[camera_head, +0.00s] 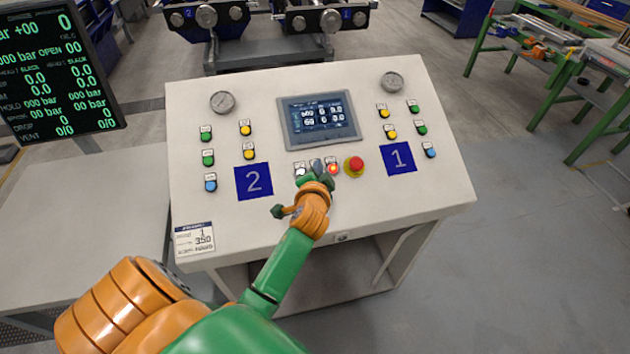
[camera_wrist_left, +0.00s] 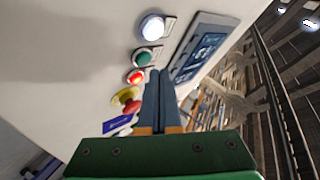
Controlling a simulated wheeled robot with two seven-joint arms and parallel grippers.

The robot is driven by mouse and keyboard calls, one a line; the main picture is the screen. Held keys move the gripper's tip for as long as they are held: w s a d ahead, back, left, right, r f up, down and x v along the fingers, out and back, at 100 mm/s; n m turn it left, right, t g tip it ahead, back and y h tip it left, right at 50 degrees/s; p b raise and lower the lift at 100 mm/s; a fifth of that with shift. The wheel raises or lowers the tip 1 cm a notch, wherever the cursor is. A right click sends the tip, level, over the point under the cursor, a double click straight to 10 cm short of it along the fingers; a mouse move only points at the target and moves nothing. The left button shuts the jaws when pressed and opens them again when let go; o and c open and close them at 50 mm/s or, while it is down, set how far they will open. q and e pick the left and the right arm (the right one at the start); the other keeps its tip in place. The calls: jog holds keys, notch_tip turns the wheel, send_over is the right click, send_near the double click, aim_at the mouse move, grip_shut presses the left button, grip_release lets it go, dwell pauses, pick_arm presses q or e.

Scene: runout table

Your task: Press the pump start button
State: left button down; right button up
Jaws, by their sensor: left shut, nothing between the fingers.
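The sloped white control panel (camera_head: 290,110) has a lower row of buttons near its middle. In the left wrist view this row shows a lit white button (camera_wrist_left: 152,27), a green button (camera_wrist_left: 146,58) and a lit red button (camera_wrist_left: 135,77). The labels are too small to read, so I cannot tell which is marked pump start. My left gripper (camera_head: 318,166) is shut and empty in front of the row, between the white and red buttons in the head view, and hides the green one there. Its fingertips (camera_wrist_left: 160,73) appear beside the green and red buttons; contact is not clear.
A red mushroom button (camera_head: 355,165) on a yellow base sits just right of the row. A screen (camera_head: 320,119) is above it. Yellow, green and blue buttons stand on both sides. A dark display (camera_head: 58,65) hangs at the left.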

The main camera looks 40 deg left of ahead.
pick_arm(q)
jog(key=shift+w+a+f, duration=0.15)
jog(key=shift+f, duration=0.25)
jog(key=shift+w+a+f+b, duration=0.1)
jog(key=shift+a+f+b, duration=0.05)
jog(key=shift+f+b, duration=0.4)
dwell(0.5)
jog(key=shift+r, duration=0.2)
jog(key=shift+d+r+p, duration=0.2)
jog(key=shift+r+p, duration=0.6)
jog(key=shift+p, duration=0.25)
jog(key=shift+s+d, duration=0.1)
jog(key=shift+s, duration=0.15)
